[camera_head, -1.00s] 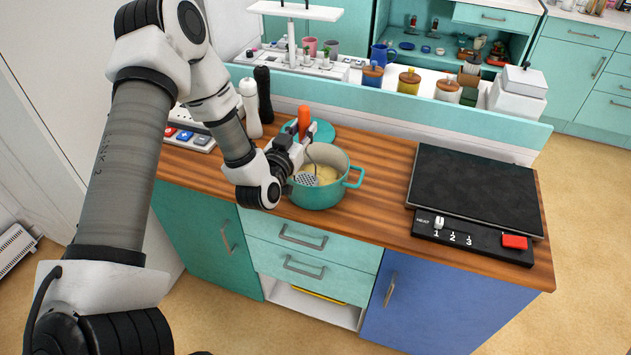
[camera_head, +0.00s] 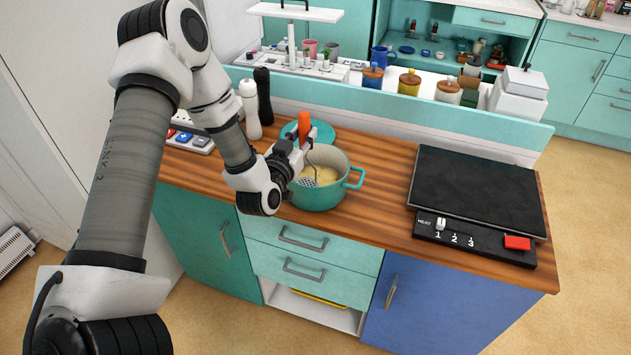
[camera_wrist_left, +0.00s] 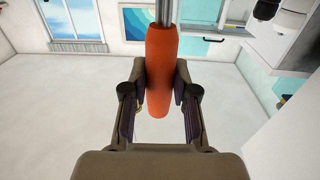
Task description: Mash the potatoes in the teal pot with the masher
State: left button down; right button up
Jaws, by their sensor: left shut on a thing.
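The teal pot (camera_head: 322,194) stands on the wooden counter with pale yellow potatoes (camera_head: 326,174) inside. My left gripper (camera_head: 299,150) is at the pot's left rim, shut on the orange handle of the masher (camera_head: 304,124). The handle stands about upright above the fingers, and the perforated metal head (camera_head: 308,182) is inside the pot at its left side. Whether the head touches the potatoes is hard to tell. In the left wrist view the orange handle (camera_wrist_left: 159,70) sits between the two fingers. My right gripper is out of view.
A teal lid (camera_head: 322,132) lies behind the pot. A black and a white mill (camera_head: 249,108) stand at the back left. A dark hob (camera_head: 480,190) with a control strip is on the right. The counter between pot and hob is clear.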

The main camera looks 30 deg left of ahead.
aim_at(301, 124)
pick_arm(q)
notch_tip(301, 124, up, 3)
jog(key=p, duration=0.2)
jog(key=shift+w+f+p, duration=0.15)
jog(key=shift+f+p, duration=0.05)
jog(key=shift+p, duration=0.1)
jog(key=shift+r, duration=0.35)
jog(key=shift+s, duration=0.2)
jog(key=shift+w, duration=0.15)
jog(key=shift+r, duration=0.1)
notch_tip(301, 124, up, 10)
jog(key=p, duration=0.8)
jog(key=shift+f, duration=0.35)
